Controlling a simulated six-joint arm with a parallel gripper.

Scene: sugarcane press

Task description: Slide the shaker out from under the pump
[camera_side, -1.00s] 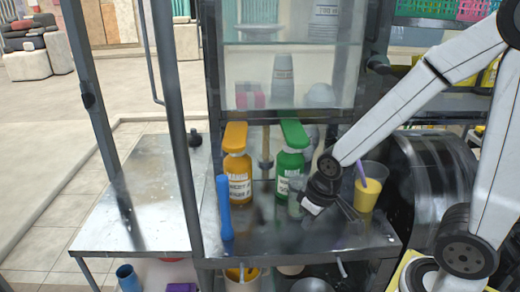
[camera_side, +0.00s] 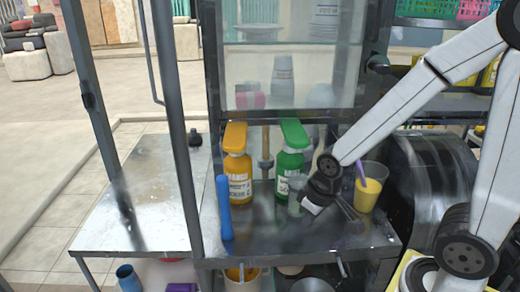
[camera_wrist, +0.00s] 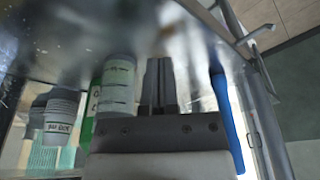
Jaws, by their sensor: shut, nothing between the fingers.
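The shaker, a small translucent grey cup (camera_side: 296,184), stands upright on the metal counter. It is right in front of the green pump bottle (camera_side: 289,163), below its green pump head (camera_side: 294,133). In the wrist view the shaker (camera_wrist: 117,85) shows markings on its side, and part of the green bottle (camera_wrist: 89,118) shows behind it. My gripper (camera_side: 347,210) is shut and empty, low over the counter to the right of the shaker. In the wrist view my gripper's fingers (camera_wrist: 158,85) lie together, beside the shaker. I cannot tell whether the gripper's body touches the shaker.
An orange pump bottle (camera_side: 236,178) stands left of the green one. A blue stick (camera_side: 224,208) stands at the counter's left. A yellow drink with a purple straw (camera_side: 369,188) is close to the right of my gripper. The front middle of the counter (camera_side: 290,232) is clear.

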